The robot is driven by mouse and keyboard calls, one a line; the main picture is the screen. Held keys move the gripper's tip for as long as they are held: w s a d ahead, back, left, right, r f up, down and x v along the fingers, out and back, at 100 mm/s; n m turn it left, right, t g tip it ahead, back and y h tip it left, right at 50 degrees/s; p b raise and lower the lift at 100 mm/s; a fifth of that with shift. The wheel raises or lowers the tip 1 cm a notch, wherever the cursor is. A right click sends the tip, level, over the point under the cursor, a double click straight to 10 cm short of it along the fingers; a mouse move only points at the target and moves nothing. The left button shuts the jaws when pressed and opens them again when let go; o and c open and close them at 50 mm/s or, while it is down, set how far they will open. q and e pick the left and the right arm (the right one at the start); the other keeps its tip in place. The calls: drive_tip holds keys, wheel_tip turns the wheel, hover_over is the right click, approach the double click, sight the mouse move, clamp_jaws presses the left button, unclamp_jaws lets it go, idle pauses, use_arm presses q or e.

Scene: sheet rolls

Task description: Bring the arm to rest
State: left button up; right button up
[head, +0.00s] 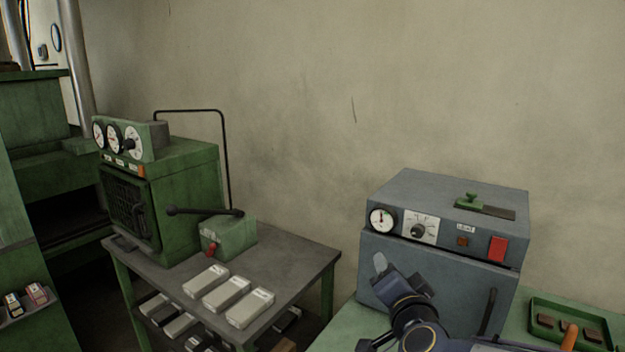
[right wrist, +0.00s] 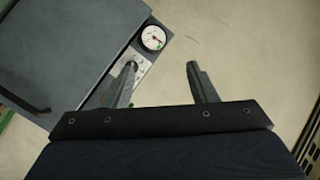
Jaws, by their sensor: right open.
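My right arm (head: 416,318) is raised at the lower middle of the head view, in front of the grey-blue cabinet machine (head: 450,200). My right gripper (head: 380,264) is at its upper end, partly hidden by the arm. In the right wrist view the right gripper (right wrist: 161,68) is open, with its two fingers well apart and nothing between them. The machine's face with its round dial (right wrist: 153,38) shows behind the left finger. My left gripper is in neither view.
The machine stands on a green table (head: 337,334), beside a green tray (head: 575,306) holding dark pieces. At left, a grey-topped table (head: 300,255) bears a green oven-like machine (head: 185,195) and several pale blocks (head: 228,293). The plain wall (head: 290,80) is behind.

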drive_tip(key=s+d+f+n+g+y, duration=0.1)
drive_tip(key=s+d+f+n+g, duration=0.1)
drive_tip(key=s, duration=0.7)
drive_tip(key=s+d+f+n+g+y, duration=0.1)
drive_tip(key=s+f+g, duration=0.4)
drive_tip(key=s, duration=0.5)
drive_tip(key=s+d+f+n+g+y, duration=0.1)
drive_tip(key=s+d+f+n+g, duration=0.2)
drive_tip(key=s+f, duration=0.3)
drive_tip(key=s+n, duration=0.1)
drive_tip(key=s, duration=0.2)
drive_tip(key=shift+s+f+n+g+y, duration=0.25)
drive_tip(key=shift+s+n+g+y, duration=0.1)
drive_tip(key=shift+n+g+y, duration=0.05)
